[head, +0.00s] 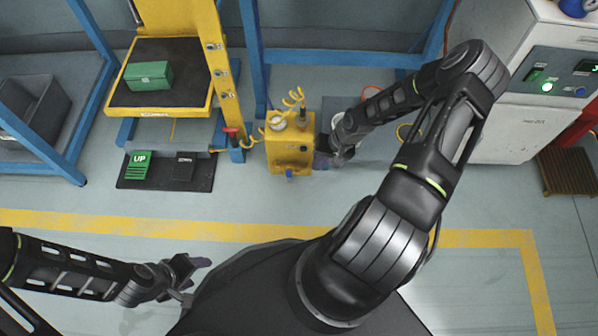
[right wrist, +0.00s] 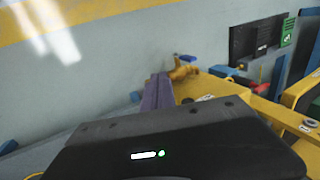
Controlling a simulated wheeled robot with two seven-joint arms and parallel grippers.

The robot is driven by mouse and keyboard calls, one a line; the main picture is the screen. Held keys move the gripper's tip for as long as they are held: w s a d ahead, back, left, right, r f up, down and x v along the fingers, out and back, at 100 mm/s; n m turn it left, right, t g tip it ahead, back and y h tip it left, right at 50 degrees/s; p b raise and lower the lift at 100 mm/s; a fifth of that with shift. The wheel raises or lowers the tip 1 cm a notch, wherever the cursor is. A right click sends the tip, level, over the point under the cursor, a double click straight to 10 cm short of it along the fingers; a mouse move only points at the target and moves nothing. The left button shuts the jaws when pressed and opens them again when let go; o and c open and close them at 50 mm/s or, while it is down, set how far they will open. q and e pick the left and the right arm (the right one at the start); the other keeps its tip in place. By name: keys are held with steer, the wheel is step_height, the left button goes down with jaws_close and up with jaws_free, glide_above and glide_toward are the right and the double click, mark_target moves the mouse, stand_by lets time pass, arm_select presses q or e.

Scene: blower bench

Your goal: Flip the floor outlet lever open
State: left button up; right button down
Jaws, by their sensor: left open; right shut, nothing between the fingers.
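A yellow box-shaped unit (head: 289,150) with a round gauge on top stands on the floor. A small blue lever (head: 290,173) shows at its near lower side. In the right wrist view the blue lever (right wrist: 188,58) sits on a brass-coloured outlet valve (right wrist: 182,70); I cannot tell its exact setting. My right gripper (head: 322,160) is shut and empty, low beside the right side of the yellow unit. Its purple-grey fingers (right wrist: 157,92) point toward the valve and appear apart from the lever. My left gripper (head: 195,270) is open and empty, far from the unit.
A yellow lift platform (head: 160,110) carries a green box (head: 148,75). A dark pedal mat (head: 200,178) lies below it. A white cabinet (head: 500,125) stands at the right. A coiled yellow hose (head: 293,98) rises behind the unit. The floor before it is clear.

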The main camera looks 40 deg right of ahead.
mark_target(289, 174)
arm_select(q)
steer(key=f+b, duration=0.2)
steer(key=f, duration=0.1)
steer(key=f+b, duration=0.1)
steer(key=shift+w+f, duration=0.25)
steer(key=shift+w, duration=0.1)
arm_select(e)
steer(key=w+a+f, duration=0.3)
steer(key=a+f, duration=0.2)
steer(key=shift+w, duration=0.35)
steer(key=shift+d, duration=0.1)
